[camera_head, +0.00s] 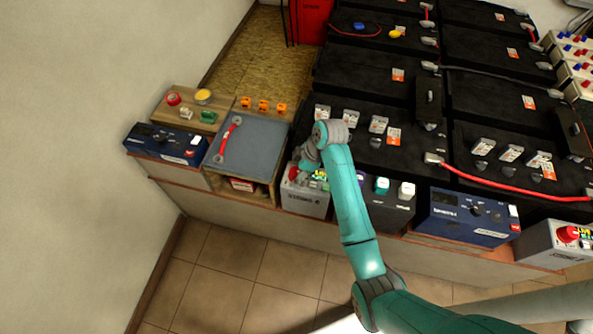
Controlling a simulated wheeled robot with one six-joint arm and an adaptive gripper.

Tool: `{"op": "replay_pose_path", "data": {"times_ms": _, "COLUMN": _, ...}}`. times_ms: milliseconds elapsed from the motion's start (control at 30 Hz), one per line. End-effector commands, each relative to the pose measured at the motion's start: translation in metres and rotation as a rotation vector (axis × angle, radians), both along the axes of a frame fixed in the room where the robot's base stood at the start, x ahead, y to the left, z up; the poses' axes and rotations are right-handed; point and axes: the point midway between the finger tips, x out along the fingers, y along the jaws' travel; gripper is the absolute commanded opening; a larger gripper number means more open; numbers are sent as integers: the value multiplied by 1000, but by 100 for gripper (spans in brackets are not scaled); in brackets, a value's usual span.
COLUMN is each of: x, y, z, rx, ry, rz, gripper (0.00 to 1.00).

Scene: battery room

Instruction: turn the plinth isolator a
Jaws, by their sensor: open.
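A light grey box (305,201) stands at the front edge of the plinth, left of centre, with lettering on its front too small to read surely. A red knob (294,173) shows on its top, partly hidden by my gripper. A second grey box with a red knob (568,234) stands at the far right; I cannot tell from the lettering which one is isolator a. My gripper (306,170) is open, pointing down over the left grey box, close to its red knob. The fingers are small and partly covered by my wrist, so I cannot tell if they touch the knob.
Black batteries (372,75) fill the plinth behind. A dark box with a white-capped item (406,190) and a blue unit (462,215) stand right. The tiled floor (290,260) in front is clear.

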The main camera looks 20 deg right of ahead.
Motion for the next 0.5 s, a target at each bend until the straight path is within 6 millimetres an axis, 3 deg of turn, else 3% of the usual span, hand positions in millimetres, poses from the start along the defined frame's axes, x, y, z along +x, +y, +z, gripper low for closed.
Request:
{"op": "replay_pose_path", "data": {"times_ms": 67, "x": 0, "y": 0, "z": 0, "rx": 0, "ry": 0, "rz": 0, "gripper": 74}}
{"op": "replay_pose_path", "data": {"times_ms": 300, "x": 0, "y": 0, "z": 0, "rx": 0, "ry": 0, "rz": 0, "gripper": 16}}
{"op": "replay_pose_path", "data": {"times_ms": 500, "x": 0, "y": 0, "z": 0, "rx": 0, "ry": 1, "rz": -4, "gripper": 14}}
